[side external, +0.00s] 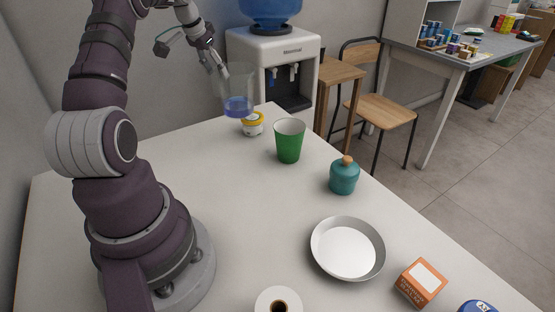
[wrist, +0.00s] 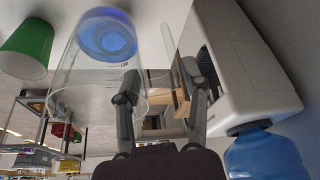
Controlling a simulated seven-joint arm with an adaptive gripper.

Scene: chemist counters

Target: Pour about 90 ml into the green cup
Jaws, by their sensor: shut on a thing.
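My gripper (side external: 211,60) is shut on a clear beaker (side external: 236,82) and holds it above the back of the table. Blue-violet liquid (side external: 238,106) lies in the bottom of the beaker, which looks about upright. In the wrist view my gripper (wrist: 155,88) has its fingers at the beaker wall (wrist: 78,75), with the blue liquid (wrist: 107,36) at the far end. The green cup (side external: 289,143) stands upright on the table, to the right of the beaker and lower. It also shows in the wrist view (wrist: 27,50), apart from the beaker. The inside of the cup is mostly hidden.
A small yellow-and-white jar (side external: 252,124) stands below the beaker. A teal bottle with a stopper (side external: 344,176), a round metal dish (side external: 347,248), an orange box (side external: 420,283) and a white roll (side external: 279,301) lie nearer the front. A water dispenser (side external: 275,50) stands behind the table.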

